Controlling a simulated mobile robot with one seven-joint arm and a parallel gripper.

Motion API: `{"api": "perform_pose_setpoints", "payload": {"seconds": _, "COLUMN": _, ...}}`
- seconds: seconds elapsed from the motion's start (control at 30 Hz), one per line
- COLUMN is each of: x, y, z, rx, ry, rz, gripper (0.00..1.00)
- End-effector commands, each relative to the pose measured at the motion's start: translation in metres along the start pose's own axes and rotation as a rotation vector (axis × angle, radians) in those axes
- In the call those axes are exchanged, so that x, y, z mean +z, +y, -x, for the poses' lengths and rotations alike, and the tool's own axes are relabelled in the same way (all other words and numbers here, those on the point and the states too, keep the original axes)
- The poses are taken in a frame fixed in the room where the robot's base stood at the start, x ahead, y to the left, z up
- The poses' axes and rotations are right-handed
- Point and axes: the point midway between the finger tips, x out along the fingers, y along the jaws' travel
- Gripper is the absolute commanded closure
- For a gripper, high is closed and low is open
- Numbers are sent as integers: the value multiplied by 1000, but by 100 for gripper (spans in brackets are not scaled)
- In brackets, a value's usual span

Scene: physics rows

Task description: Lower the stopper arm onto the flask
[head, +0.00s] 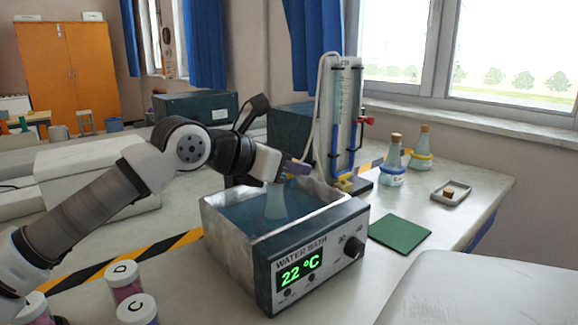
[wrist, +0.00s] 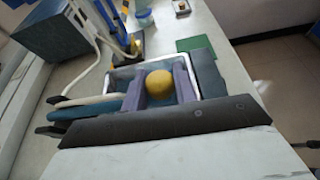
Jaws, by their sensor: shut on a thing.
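A water bath (head: 318,250) with a green "22 °C" display stands on the bench in the head view, with blue water inside. A pale blue flask (head: 275,204) is upright in the bath, its lower part in the water. My gripper (head: 290,168) is above the bath at the top of the flask. In the wrist view, the purple fingers of my gripper (wrist: 160,88) are on both sides of a round yellow-brown stopper (wrist: 159,84) and are shut on it. The fingers hide the flask's neck. I cannot pick out a separate stopper arm with certainty.
A green mat (head: 399,232) lies right of the bath. Two corked flasks (head: 393,165) (head: 423,148) and a small tray (head: 451,193) with a cork stand beyond it. A column apparatus (head: 346,120) with tubing is behind the bath. Lidded jars (head: 123,281) are at front left.

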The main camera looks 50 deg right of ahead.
Motion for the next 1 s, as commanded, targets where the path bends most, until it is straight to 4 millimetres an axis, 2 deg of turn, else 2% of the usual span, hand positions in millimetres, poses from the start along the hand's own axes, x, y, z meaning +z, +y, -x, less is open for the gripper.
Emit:
{"api": "perform_pose_setpoints", "payload": {"seconds": 0.2, "x": -4, "y": -2, "z": -2, "rx": -4, "ry": 10, "rz": 0, "gripper": 100}}
{"api": "perform_pose_setpoints", "payload": {"seconds": 0.23, "x": -4, "y": -2, "z": -2, "rx": -4, "ry": 10, "rz": 0, "gripper": 71}}
{"api": "perform_pose_setpoints", "payload": {"seconds": 0.37, "x": -4, "y": -1, "z": -2, "rx": -4, "ry": 9, "rz": 0, "gripper": 54}}
{"api": "perform_pose_setpoints", "payload": {"seconds": 0.63, "x": -2, "y": -1, "z": -1, "rx": -2, "ry": 6, "rz": 1, "gripper": 52}}
{"api": "perform_pose_setpoints", "payload": {"seconds": 0.77, "x": -2, "y": 0, "z": 7, "rx": 0, "ry": 5, "rz": 2, "gripper": 52}}
{"api": "perform_pose_setpoints", "payload": {"seconds": 0.87, "x": -2, "y": 1, "z": 22, "rx": 1, "ry": 5, "rz": 3, "gripper": 52}}
{"api": "perform_pose_setpoints", "payload": {"seconds": 1.0, "x": -2, "y": 1, "z": 54, "rx": 1, "ry": 4, "rz": 3, "gripper": 52}}
